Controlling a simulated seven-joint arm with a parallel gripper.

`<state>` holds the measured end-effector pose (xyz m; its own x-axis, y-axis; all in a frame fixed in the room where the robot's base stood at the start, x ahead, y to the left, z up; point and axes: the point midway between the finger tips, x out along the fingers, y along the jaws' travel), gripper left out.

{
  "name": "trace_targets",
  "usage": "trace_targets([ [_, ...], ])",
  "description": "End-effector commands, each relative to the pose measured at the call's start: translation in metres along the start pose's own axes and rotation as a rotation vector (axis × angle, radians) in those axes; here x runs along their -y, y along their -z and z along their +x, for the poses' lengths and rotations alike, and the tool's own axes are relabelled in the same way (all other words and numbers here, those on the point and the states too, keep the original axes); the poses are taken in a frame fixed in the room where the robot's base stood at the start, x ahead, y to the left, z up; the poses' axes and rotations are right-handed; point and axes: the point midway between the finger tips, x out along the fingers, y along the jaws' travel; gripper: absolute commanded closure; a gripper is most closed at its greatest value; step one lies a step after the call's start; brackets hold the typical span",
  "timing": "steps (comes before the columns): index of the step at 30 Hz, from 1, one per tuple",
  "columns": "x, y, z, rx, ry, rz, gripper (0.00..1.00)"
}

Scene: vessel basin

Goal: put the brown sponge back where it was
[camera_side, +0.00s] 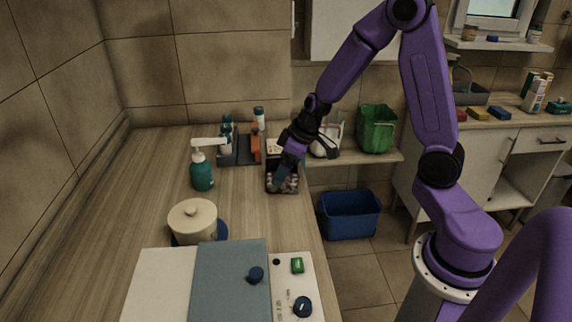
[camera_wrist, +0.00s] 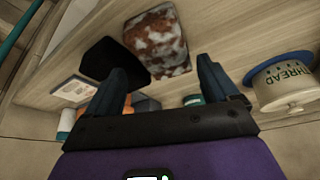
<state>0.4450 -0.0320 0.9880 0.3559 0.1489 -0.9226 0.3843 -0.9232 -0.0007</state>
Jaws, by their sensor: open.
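A brown-and-white mottled block (camera_wrist: 157,40), which looks like the brown sponge, lies just beyond my gripper's fingertips in the wrist view. A dark, flat-looking piece (camera_wrist: 103,58) is beside it, partly behind one finger. In the side view a mottled surface with dark edges (camera_side: 285,188) shows under my gripper (camera_side: 280,182), near the counter's right edge; I cannot tell there whether it is the block or a tray's contents.
A grey caddy (camera_side: 236,152) with bottles and a teal soap pump (camera_side: 202,172) stand left of my gripper. A lidded cream pot (camera_side: 193,220) is nearer; it shows as a jar (camera_wrist: 290,88) in the wrist view. A blue bin (camera_side: 349,213) is below the counter.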

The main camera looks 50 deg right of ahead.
Motion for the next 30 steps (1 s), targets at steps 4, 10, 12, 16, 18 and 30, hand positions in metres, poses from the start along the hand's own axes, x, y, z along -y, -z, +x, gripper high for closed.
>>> trace_targets([
  [4,0.0,0.001,-0.003,0.0,0.0,-0.001,0.12],
  [10,0.0,0.004,-0.022,-0.006,0.0,-0.001,0.12],
  [12,0.0,0.004,-0.031,-0.005,0.0,-0.001,0.12],
  [16,0.0,0.004,-0.049,-0.006,-0.001,-0.002,0.12],
  [18,0.0,0.004,-0.058,-0.006,-0.001,-0.001,0.12],
  [30,0.0,0.003,-0.112,-0.003,-0.001,0.0,0.12],
])
